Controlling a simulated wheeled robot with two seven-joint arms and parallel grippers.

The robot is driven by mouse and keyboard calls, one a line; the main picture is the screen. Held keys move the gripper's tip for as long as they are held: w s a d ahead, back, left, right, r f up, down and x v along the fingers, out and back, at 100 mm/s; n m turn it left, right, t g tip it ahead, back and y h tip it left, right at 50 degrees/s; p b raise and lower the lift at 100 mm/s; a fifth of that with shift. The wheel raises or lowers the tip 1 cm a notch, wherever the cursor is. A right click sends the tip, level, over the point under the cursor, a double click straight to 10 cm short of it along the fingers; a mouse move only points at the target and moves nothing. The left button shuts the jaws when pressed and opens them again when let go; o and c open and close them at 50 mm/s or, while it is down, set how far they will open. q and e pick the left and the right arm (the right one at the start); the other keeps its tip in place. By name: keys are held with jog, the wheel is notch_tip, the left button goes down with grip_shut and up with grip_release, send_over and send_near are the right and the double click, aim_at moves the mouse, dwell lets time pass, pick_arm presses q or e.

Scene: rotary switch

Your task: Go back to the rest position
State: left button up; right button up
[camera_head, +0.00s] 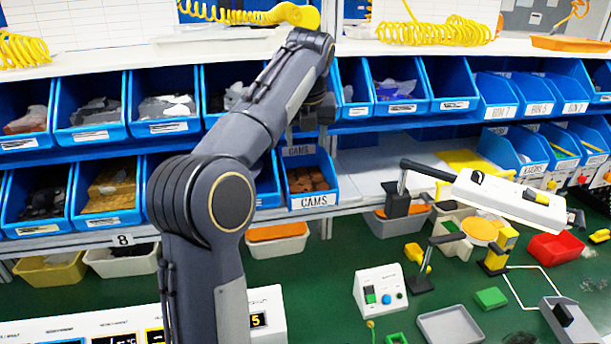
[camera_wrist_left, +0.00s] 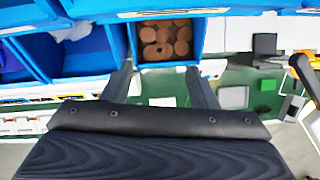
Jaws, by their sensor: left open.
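My left arm rises through the middle of the head view and bends over at the top. Its gripper (camera_head: 308,132) hangs in front of the blue bins, just above the bin labelled CAMS (camera_head: 316,200). In the left wrist view the two fingers (camera_wrist_left: 160,72) stand apart with nothing between them. Beyond them is the CAMS bin with round brown parts (camera_wrist_left: 163,40). A white control box (camera_head: 380,290) with green, red and blue controls stands on the green bench, well away from the gripper. My right gripper does not show.
Rows of blue bins (camera_head: 95,122) line the shelf behind my arm. A white hinged fixture arm (camera_head: 505,198) stands at the right over the bench. A grey tray (camera_head: 450,327), a red bin (camera_head: 555,246) and a green block (camera_head: 490,298) sit on the bench (camera_head: 335,270).

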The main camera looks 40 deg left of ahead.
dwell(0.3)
pick_arm(q)
jog(key=s+d+f+n+t+h+b, duration=0.1)
jog(key=s+d+f+n+h, duration=0.2)
jog(key=s+d+f+n, duration=0.8)
jog(key=s+d+f+n+t+h+b, duration=0.1)
jog(key=s+d+f+n+h, duration=0.2)
jog(key=s+d+f+n, duration=0.8)
jog(key=s+f+n, duration=0.1)
jog(key=s+n, duration=0.5)
jog(key=n, duration=0.1)
jog(key=shift+d+h, duration=0.3)
jog(key=shift+h, duration=0.1)
jog(key=shift+f, duration=0.1)
